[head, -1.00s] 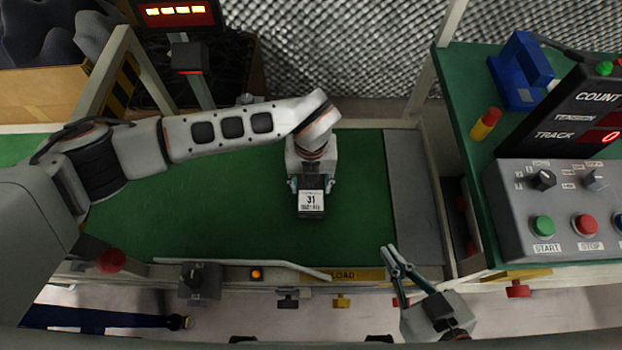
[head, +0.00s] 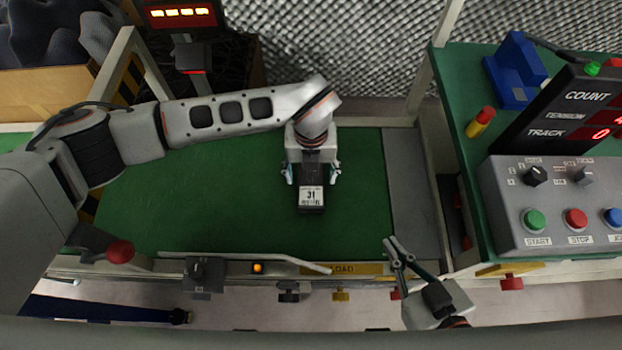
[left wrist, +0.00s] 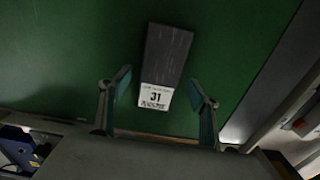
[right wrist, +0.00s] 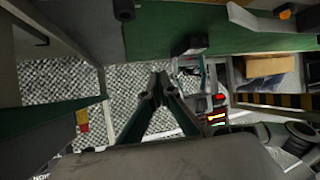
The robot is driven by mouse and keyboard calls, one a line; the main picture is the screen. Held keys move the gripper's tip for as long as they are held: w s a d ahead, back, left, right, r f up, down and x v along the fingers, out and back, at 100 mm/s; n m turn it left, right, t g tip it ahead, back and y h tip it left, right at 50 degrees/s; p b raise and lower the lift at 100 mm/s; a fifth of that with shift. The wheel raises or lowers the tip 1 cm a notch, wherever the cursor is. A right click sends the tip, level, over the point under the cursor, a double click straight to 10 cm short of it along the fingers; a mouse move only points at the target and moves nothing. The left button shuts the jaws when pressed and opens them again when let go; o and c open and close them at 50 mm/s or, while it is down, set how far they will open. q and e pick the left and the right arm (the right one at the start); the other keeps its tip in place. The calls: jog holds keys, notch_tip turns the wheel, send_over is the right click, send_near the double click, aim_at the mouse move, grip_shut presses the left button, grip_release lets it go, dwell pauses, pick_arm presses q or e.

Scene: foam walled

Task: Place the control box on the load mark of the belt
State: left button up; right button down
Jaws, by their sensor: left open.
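The dark control box (head: 310,198), with a white label reading 31, lies flat on the green belt (head: 200,210). It also shows in the left wrist view (left wrist: 167,55). My left gripper (head: 312,175) is open above and behind the box, its fingers apart on either side and clear of it. In the left wrist view the labelled end is nearest the fingers. A yellow LOAD plate (head: 345,268) is on the belt's front edge, ahead and slightly right of the box. My right gripper (head: 393,242) is empty near the front right belt corner, its fingertips together.
A grey panel with START and STOP buttons (head: 555,205), a dark counter display (head: 560,115) and a blue holder (head: 516,72) stand on the green table at right. A light rail (head: 240,262) runs along the front edge. The belt left of the box is clear.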

aim_at(311, 179)
jog(key=d+f+p, duration=0.1)
jog(key=s+d+p, duration=0.1)
jog(key=shift+s+d+f+n+g+h, duration=0.15)
jog(key=shift+d+f+n+g+h, duration=0.25)
jog(key=shift+s+d+f+p, duration=0.3)
jog(key=shift+d+f, duration=0.15)
jog(key=shift+f, duration=0.05)
pick_arm(q)
notch_tip(311, 179, up, 9)
pick_arm(e)
jog(key=shift+s+f, duration=0.2)
pick_arm(q)
jog(key=shift+r, duration=0.1)
pick_arm(e)
jog(key=shift+w+r, duration=0.1)
jog(key=shift+w, duration=0.05)
